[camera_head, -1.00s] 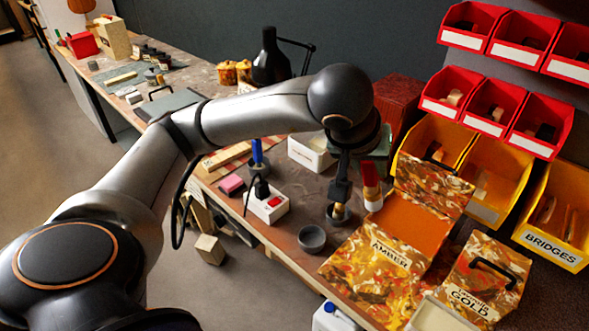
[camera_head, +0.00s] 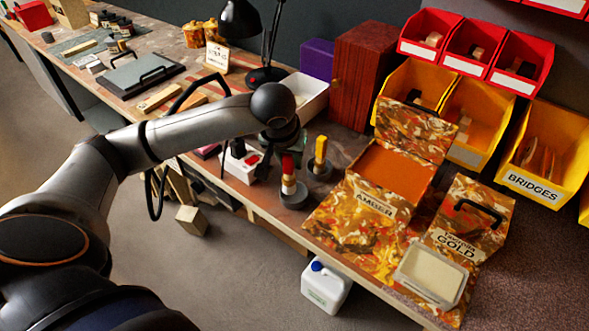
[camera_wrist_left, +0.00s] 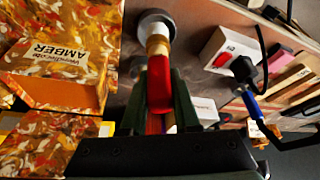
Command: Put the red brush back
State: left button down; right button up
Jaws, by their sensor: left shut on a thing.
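The red brush (camera_head: 288,166) stands about upright, its pale lower end at the mouth of a small round grey cup (camera_head: 294,199). I cannot tell whether its tip rests on the cup's floor. My left gripper (camera_head: 287,155) is above the cup, shut on the red handle; the fingers are largely hidden in the head view. In the left wrist view the red brush (camera_wrist_left: 158,85) lies between the two dark fingers (camera_wrist_left: 158,98), with the grey cup (camera_wrist_left: 156,22) at its far end. My right gripper is not in view.
A yellow-handled brush (camera_head: 320,150) stands in a second grey cup (camera_head: 319,172) close by. A white box with a red switch (camera_head: 241,162) is to the left. The patterned AMBER box (camera_head: 365,213) is to the right. The bench's front edge is near the cup.

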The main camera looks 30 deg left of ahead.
pick_arm(q)
jog(key=shift+x, duration=3.4)
jog(key=shift+w+d, duration=0.15)
jog(key=shift+f, duration=0.1)
jog(key=c, duration=0.6)
grip_release()
jog(key=shift+c, duration=0.2)
jog(key=shift+r+p, duration=0.3)
jog(key=shift+r, duration=0.05)
jog(key=v, duration=1.1)
jog(key=shift+s+r, duration=0.25)
